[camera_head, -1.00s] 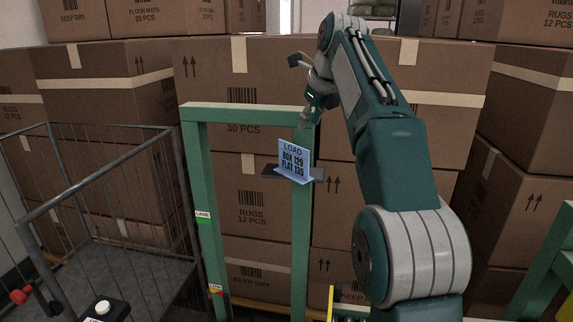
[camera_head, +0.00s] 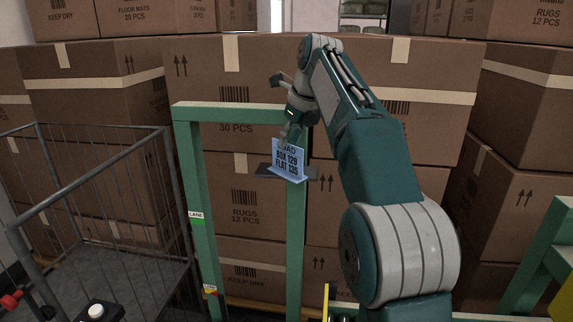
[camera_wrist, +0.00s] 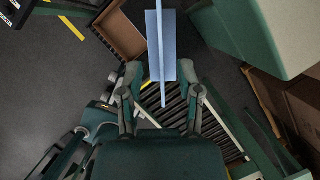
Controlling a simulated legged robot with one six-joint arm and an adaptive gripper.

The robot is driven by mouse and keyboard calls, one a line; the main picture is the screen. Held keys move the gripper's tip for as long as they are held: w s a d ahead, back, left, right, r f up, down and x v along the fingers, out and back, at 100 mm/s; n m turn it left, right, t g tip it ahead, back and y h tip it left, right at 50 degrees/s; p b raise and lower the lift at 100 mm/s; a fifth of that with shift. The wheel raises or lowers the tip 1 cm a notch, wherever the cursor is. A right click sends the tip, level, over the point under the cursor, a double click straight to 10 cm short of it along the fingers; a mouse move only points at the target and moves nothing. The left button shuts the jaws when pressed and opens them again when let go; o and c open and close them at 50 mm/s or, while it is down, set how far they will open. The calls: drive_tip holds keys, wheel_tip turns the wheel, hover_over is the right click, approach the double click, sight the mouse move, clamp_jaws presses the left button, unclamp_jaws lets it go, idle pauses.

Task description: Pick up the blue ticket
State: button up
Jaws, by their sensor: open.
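The blue ticket (camera_head: 288,164) is a light blue card printed with BOX 129 and FLAT 135. It stands on a small dark shelf (camera_head: 264,170) on the green gantry post. My gripper (camera_head: 291,132) is just above the ticket and overlaps its top edge, partly hiding the top word. In the wrist view the ticket (camera_wrist: 161,60) appears as a thin upright sheet over a flat blue base. The fingers of my gripper (camera_wrist: 160,72) are apart on either side of the sheet, with gaps showing. I cannot tell whether either finger touches it.
The green gantry frame (camera_head: 235,107) stands before stacked cardboard boxes (camera_head: 245,200). A grey wire cage cart (camera_head: 85,185) is at the left. A roller conveyor (camera_wrist: 180,105) and an open brown box (camera_wrist: 118,28) lie below in the wrist view.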

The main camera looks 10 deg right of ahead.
sight(282, 170)
drive_tip(key=x, duration=0.5)
drive_tip(key=shift+s+d+f, duration=0.15)
drive_tip(key=shift+d+f, duration=0.05)
clamp_jaws()
